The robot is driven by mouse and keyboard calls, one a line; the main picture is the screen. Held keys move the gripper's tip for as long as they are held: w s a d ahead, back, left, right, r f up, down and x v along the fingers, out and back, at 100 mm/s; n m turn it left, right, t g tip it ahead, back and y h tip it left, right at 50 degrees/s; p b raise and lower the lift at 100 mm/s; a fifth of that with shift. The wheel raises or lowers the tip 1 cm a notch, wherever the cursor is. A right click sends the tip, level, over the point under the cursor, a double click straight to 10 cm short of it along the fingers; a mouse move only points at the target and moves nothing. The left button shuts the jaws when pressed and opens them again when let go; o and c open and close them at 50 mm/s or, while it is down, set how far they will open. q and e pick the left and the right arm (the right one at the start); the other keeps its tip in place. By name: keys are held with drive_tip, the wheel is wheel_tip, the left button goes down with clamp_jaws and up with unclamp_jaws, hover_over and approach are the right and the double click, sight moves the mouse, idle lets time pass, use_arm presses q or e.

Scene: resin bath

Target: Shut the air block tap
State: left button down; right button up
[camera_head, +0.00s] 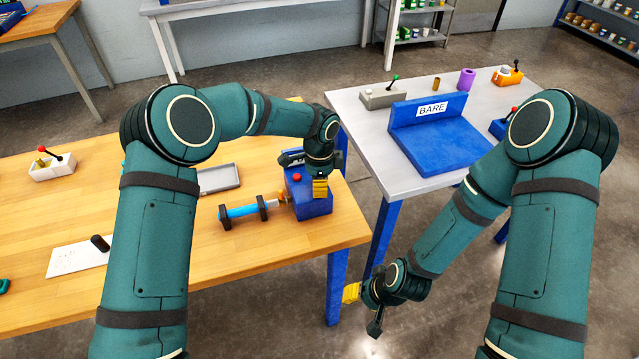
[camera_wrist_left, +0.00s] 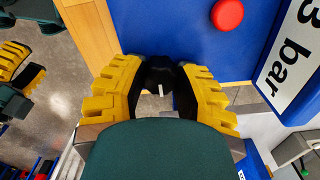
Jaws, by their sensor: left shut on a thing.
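The air block (camera_head: 312,205) is a blue block near the right end of the wooden bench, with a red button (camera_head: 296,178) on top. A "3 bar" label (camera_wrist_left: 295,60) shows beside the red button in the left wrist view. My left gripper (camera_head: 320,188) is over the block from above. Its yellow fingers (camera_wrist_left: 160,100) are shut on the black tap (camera_wrist_left: 160,78), which has a short white mark. The fingers and palm hide part of the tap. My right gripper (camera_head: 352,293) hangs low in the gap before the benches, empty, its fingers apart in the left wrist view.
A blue cylinder with black rings (camera_head: 243,211) lies left of the block. A grey tray (camera_head: 219,179) is behind it. A metal table (camera_head: 350,118) with a blue "BARE" stand (camera_head: 425,140) stands to the right, across a gap.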

use_arm(q)
drive_tip(key=c, duration=0.6)
unclamp_jaws()
wheel_tip(320, 180, up, 12)
drive_tip(key=shift+s, duration=0.1)
